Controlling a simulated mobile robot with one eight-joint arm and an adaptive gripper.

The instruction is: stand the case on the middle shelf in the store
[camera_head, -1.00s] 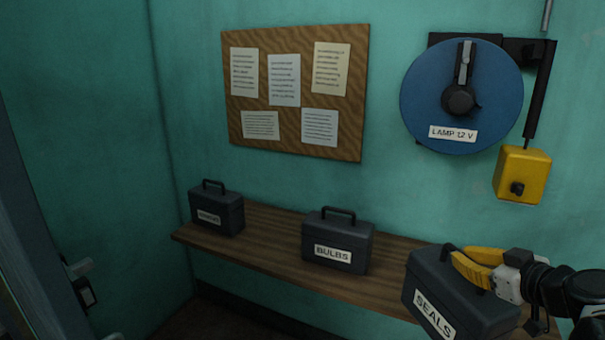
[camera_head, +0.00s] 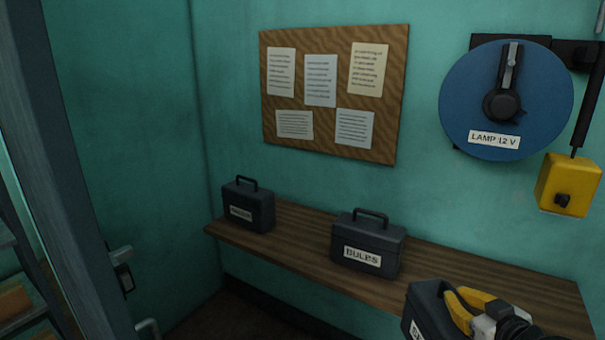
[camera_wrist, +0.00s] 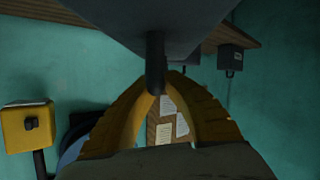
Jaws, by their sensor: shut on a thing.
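A dark grey case (camera_head: 421,312) is held by its top handle in my gripper (camera_head: 462,303) at the bottom right of the head view. Its lower part is cut off by the picture edge, and only a bit of its white label shows. In the wrist view the case (camera_wrist: 155,18) fills the top, with its dark handle (camera_wrist: 156,65) between the yellow fingers. At the far left of the head view, past a door frame, there is what looks like shelving (camera_head: 22,318) with a brown thing on it; only a sliver shows.
A wooden bench (camera_head: 300,240) along the green wall bears a case marked BULBS (camera_head: 367,243) and another dark case (camera_head: 249,206). A blue lamp reel (camera_head: 470,95) and yellow box (camera_head: 568,185) hang on the wall. The upright door frame (camera_head: 75,180) stands left.

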